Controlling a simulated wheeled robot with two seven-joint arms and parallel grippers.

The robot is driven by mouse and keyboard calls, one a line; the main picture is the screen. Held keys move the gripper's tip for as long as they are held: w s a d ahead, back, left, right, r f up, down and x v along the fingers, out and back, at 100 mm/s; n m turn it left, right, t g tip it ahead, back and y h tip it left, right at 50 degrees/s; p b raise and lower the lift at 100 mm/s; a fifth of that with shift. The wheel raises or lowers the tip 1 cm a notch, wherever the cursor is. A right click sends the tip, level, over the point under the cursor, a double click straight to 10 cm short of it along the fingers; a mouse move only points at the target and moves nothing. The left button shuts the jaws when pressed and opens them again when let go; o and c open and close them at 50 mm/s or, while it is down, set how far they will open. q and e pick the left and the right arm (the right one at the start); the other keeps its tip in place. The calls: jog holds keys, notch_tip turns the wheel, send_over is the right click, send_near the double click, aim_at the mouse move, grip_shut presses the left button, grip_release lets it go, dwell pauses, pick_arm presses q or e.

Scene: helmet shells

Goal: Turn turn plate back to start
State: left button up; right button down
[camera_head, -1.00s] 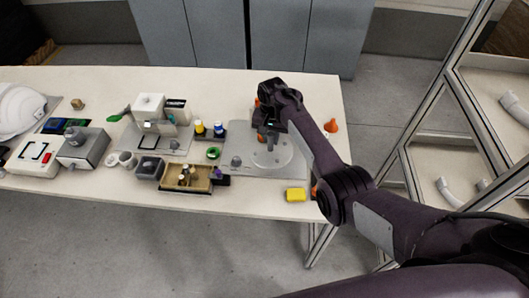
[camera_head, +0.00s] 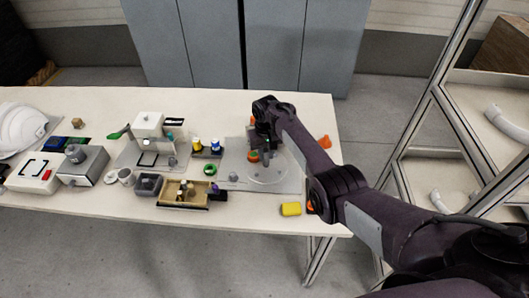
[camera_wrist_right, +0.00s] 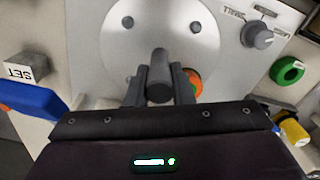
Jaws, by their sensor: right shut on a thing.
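The turn plate (camera_head: 272,176) is a round silver disc on a grey base at the right part of the table. It fills the top of the right wrist view (camera_wrist_right: 190,45), with bolt heads on its face and a dark upright peg (camera_wrist_right: 158,62). My right gripper (camera_wrist_right: 160,80) is shut on this peg, one finger on each side. In the head view my right gripper (camera_head: 258,148) is over the plate's far left part, and the arm hides some of the disc. An orange and green round piece (camera_wrist_right: 194,84) shows beside the fingers. My left gripper is not in view.
A grey knob (camera_wrist_right: 258,35) sits on the base beside the plate. A yellow block (camera_head: 291,209) lies near the front edge. An orange cone (camera_head: 325,141) stands at the right.

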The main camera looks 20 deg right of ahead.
jog(key=shift+n, duration=1.7)
jog(key=shift+n+p, duration=0.3)
jog(key=shift+n, duration=1.4)
jog(key=c, duration=1.3)
grip_release()
jog(key=shift+o, duration=0.2)
jog(key=shift+a+r, duration=0.1)
jog(key=shift+r, duration=0.3)
notch_tip(320, 180, up, 7)
jog(key=shift+r+p, duration=0.1)
jog(key=shift+p, duration=0.3)
